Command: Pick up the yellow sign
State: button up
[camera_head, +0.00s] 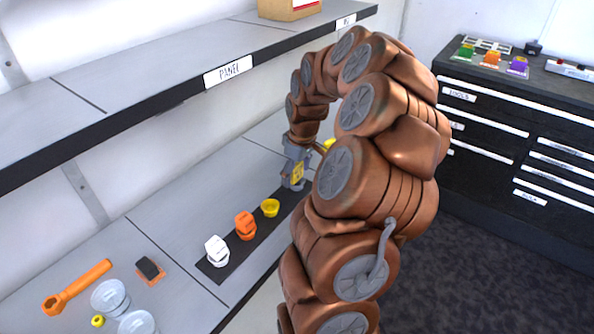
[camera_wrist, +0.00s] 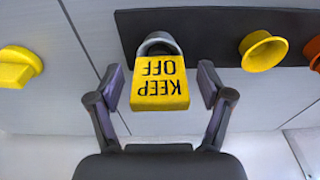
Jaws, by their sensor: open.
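The yellow sign (camera_wrist: 160,88) reads "KEEP OFF", upside down in the wrist view, and has a grey loop like a padlock shackle at its top. It is beside a dark strip (camera_wrist: 208,18), with its loop over the strip's edge. My gripper (camera_wrist: 161,96) is open, with one finger on each side of the sign and a visible gap at both sides. In the head view my gripper (camera_head: 294,160) is low at the shelf, and a yellow patch of the sign (camera_head: 298,172) shows at it, partly hidden.
A yellow funnel-shaped piece (camera_head: 270,207), an orange piece (camera_head: 245,226) and a white piece (camera_head: 216,251) stand along the strip. A yellow knob (camera_wrist: 18,66) lies at the left in the wrist view. An upper shelf (camera_head: 150,85) overhangs. An orange wrench (camera_head: 80,286) lies at front left.

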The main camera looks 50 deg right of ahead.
jog(key=shift+f, duration=0.2)
jog(key=c, duration=1.1)
jog(key=shift+c, duration=0.2)
jog(key=shift+r, duration=0.15)
jog(key=shift+r+b, duration=0.7)
jog(key=shift+r, duration=0.95)
jog(key=shift+s+a+b, duration=0.15)
jog(key=shift+s+a, duration=0.2)
jog(key=shift+s, duration=0.2)
jog(key=shift+s+a+b, duration=0.15)
jog(key=shift+s+a, duration=0.15)
jog(key=shift+s, duration=0.2)
jog(key=s+a+r+b, duration=0.1)
jog(key=s+a+b, duration=0.15)
jog(key=s, duration=0.35)
jog(key=s+a+b, duration=0.1)
jog(key=s+a, duration=0.3)
jog(key=s, duration=0.1)
jog(key=r, duration=0.1)
jog(key=r+p, duration=0.1)
jog(key=r, duration=0.3)
jog(key=shift+s+a+r+p, duration=0.25)
jog(key=shift+s+p, duration=0.05)
jog(key=shift+p, duration=0.05)
